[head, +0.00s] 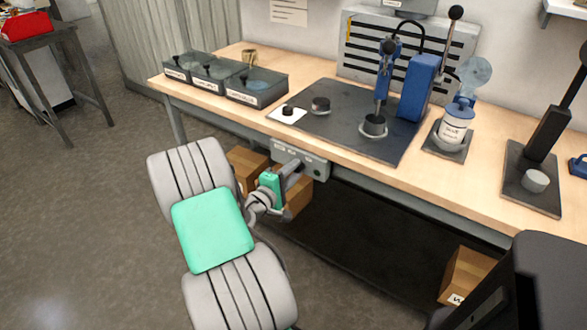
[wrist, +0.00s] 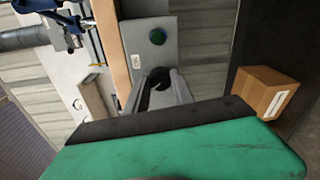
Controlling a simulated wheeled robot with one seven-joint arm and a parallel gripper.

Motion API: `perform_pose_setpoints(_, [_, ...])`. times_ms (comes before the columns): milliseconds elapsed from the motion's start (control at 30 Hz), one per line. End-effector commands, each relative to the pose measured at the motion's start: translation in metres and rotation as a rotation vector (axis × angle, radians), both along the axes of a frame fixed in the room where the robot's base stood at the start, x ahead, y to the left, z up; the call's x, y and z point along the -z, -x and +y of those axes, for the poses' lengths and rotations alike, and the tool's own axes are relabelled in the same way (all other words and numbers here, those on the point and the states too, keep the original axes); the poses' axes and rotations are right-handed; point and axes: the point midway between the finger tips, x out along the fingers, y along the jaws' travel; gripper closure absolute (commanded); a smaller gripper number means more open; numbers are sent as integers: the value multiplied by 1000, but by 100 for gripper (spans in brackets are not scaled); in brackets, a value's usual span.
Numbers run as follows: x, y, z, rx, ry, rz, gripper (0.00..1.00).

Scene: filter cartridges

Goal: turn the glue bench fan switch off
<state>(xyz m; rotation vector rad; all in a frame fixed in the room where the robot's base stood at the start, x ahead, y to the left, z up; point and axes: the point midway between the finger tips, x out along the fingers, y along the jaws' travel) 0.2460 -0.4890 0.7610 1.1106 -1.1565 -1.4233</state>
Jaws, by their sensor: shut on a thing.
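A grey switch box (head: 316,163) is fixed under the front edge of the wooden bench (head: 215,85). Small labels on it are too small to read. My gripper (head: 297,166) reaches it from the front. In the wrist view the box's grey face (wrist: 150,56) carries a round green button (wrist: 157,36). Below the button in that view, the fingers of my gripper (wrist: 160,78) are closed around a dark switch knob (wrist: 157,84). The fingers hide much of the knob, and I cannot tell its setting. The button is apart from my fingers.
On the bench stand lidded bins (head: 257,86), a blue press (head: 420,87), a labelled glue bottle (head: 453,129) and a black lever press (head: 548,135). A slatted vent panel (head: 356,68) stands behind. Cardboard boxes (head: 464,272) are under the bench.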

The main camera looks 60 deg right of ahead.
Motion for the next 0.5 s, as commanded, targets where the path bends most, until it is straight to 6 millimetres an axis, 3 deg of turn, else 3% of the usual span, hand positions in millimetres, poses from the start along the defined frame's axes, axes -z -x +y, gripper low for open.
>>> perform_pose_setpoints(467, [0, 0, 0, 0, -3, 16, 100])
perform_pose_setpoints(500, [0, 0, 0, 0, -3, 16, 68])
